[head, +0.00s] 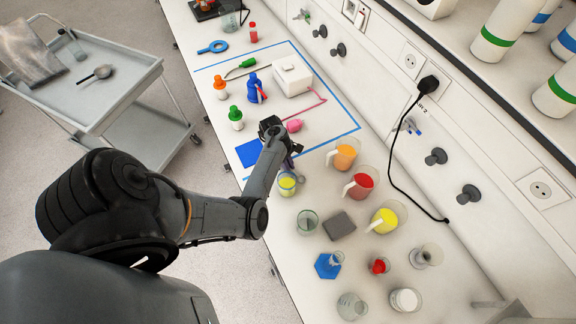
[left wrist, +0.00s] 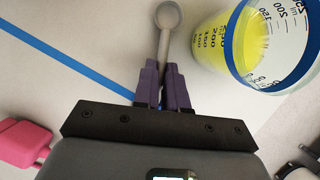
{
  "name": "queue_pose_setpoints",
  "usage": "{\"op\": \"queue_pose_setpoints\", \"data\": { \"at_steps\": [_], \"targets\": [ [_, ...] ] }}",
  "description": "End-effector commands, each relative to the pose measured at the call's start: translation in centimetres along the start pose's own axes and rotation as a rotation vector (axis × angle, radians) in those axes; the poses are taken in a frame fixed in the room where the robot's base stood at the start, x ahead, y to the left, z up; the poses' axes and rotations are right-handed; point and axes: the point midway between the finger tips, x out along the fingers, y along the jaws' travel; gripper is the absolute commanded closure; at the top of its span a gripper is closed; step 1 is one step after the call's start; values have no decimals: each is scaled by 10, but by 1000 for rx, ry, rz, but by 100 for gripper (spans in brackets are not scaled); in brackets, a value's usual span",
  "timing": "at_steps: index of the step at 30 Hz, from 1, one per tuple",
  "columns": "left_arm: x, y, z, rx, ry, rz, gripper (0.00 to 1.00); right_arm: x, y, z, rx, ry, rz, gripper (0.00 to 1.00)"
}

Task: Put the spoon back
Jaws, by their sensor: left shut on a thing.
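A pale grey spoon (left wrist: 168,15) shows in the left wrist view with its small round bowl pointing away from my left gripper (left wrist: 164,75). The purple fingers are shut on its handle. In the head view my left gripper (head: 289,155) is over the bench, behind the beaker of yellow liquid (head: 287,185); the spoon is too small to make out clearly there. That beaker (left wrist: 235,40) is right of the spoon in the left wrist view. My right gripper is not in view.
A pink object (head: 294,126) lies just beyond the gripper, and a blue square (head: 249,153) lies left of it. Jugs of orange (head: 345,155), red (head: 359,185) and yellow (head: 384,220) liquid stand to the right. A dark spoon-like utensil (head: 101,72) lies on the cart.

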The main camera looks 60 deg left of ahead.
Motion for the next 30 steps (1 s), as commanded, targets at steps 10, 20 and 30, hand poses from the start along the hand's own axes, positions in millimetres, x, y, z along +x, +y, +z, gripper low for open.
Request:
{"op": "queue_pose_setpoints", "data": {
  "at_steps": [10, 20, 30],
  "targets": [
    [3, 0, -1, 1, 0, 1, 100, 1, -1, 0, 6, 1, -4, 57],
    [4, 0, -2, 1, 1, 1, 63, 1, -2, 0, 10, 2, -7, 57],
    [-2, 0, -1, 1, 2, 1, 63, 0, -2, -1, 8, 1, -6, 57]
  ]
}}
